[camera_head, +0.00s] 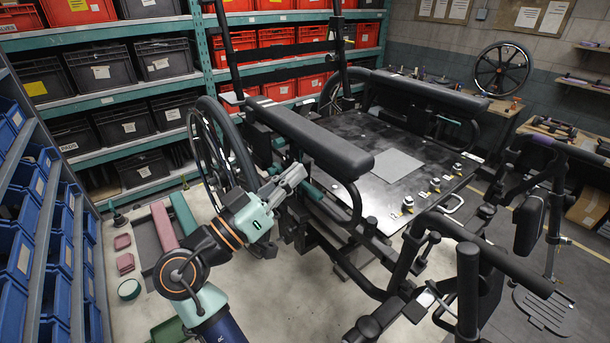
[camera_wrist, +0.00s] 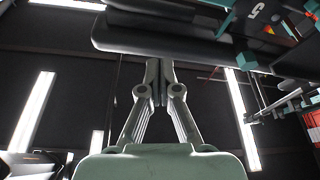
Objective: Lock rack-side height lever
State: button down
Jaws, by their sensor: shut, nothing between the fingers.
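The wheelchair (camera_head: 360,135) stands on the bench, with a black seat plate and two padded armrests. The rack-side armrest (camera_head: 305,135) runs along its near left side. My gripper (camera_head: 302,172) is below this armrest, beside the frame and just right of the large wheel (camera_head: 215,150). In the wrist view, my gripper (camera_wrist: 160,68) points up with its fingers together and empty. A dark padded part (camera_wrist: 125,35), likely the armrest's underside, lies just beyond the fingertips; I cannot tell whether they touch. I cannot clearly make out the rack-side height lever in either view.
Shelves with red crates (camera_head: 280,38) and black crates (camera_head: 105,70) stand behind. Blue bins (camera_head: 20,205) line the left edge. A tray (camera_head: 150,245) with coloured pads lies left of my arm. Frame tubes crowd my gripper's right side; bare bench top (camera_head: 270,300) shows in front.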

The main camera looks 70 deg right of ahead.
jog(key=v, duration=0.7)
jog(key=shift+w, duration=0.2)
jog(key=shift+f, duration=0.15)
jog(key=w+a+f+n+t+y, duration=0.2)
jog(key=f+n+t, duration=0.2)
jog(key=f+t, duration=0.25)
jog(key=w+a+f+n+t+y, duration=0.2)
jog(key=f+n+t, duration=0.1)
jog(key=f+t, duration=0.3)
jog(key=w+a+f+n+t+y, duration=0.2)
jog(key=a+f+n+t+y, duration=0.45)
jog(key=a, duration=0.55)
jog(key=s+a+n+t+y, duration=0.35)
jog(key=a+n+y, duration=0.45)
jog(key=a, duration=0.9)
notch_tip(320, 180, up, 27)
jog(key=m+p, duration=0.1)
jog(key=p, duration=2.5)
jog(key=shift+a+y, duration=0.3)
jog(key=shift+y, duration=0.15)
jog(key=shift+s, duration=0.15)
